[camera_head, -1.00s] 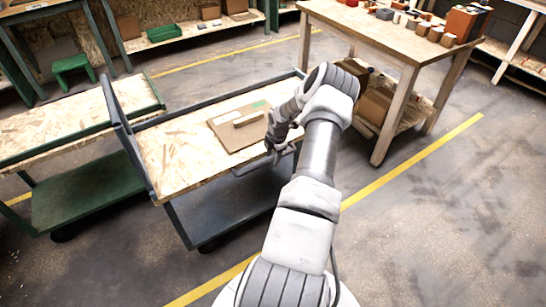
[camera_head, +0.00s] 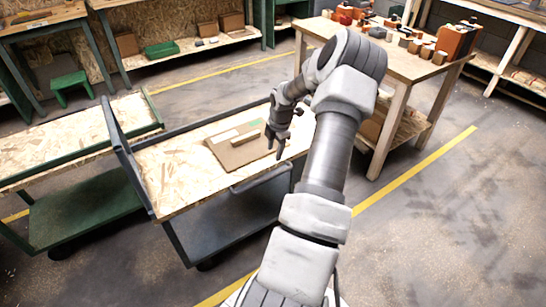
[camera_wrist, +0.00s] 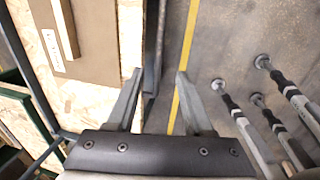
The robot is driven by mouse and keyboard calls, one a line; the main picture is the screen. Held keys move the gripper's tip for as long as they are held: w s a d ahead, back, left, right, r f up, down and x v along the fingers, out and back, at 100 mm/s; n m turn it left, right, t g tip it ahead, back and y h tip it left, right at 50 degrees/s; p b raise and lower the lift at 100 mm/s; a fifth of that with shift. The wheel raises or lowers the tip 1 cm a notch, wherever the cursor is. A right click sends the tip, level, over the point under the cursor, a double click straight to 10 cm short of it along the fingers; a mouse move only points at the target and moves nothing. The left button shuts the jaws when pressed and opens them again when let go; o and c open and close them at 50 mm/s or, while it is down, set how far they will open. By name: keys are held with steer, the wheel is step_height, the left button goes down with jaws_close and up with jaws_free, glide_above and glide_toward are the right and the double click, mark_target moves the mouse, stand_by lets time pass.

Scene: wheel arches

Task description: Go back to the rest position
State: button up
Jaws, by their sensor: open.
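My gripper (camera_head: 275,150) hangs over the near right side of the cart's chipboard top (camera_head: 178,185), just right of a flat brown cardboard piece (camera_head: 236,153). In the wrist view my gripper (camera_wrist: 158,75) shows its two fingers apart with nothing between them. Below them are the cart's edge and the floor. The cardboard piece (camera_wrist: 95,45) lies at upper left in that view, with a lighter strip on it. My arm reaches up from the bottom of the head view and bends down at the wrist.
A wooden table (camera_head: 400,63) with several small blocks stands behind my arm at the right. A green cart (camera_head: 80,205) stands at the left. Shelves (camera_head: 190,48) line the back. A yellow floor line (camera_head: 415,172) crosses open concrete at the right.

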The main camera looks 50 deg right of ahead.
steer(key=shift+s+r, duration=0.15)
steer(key=shift+r, duration=0.45)
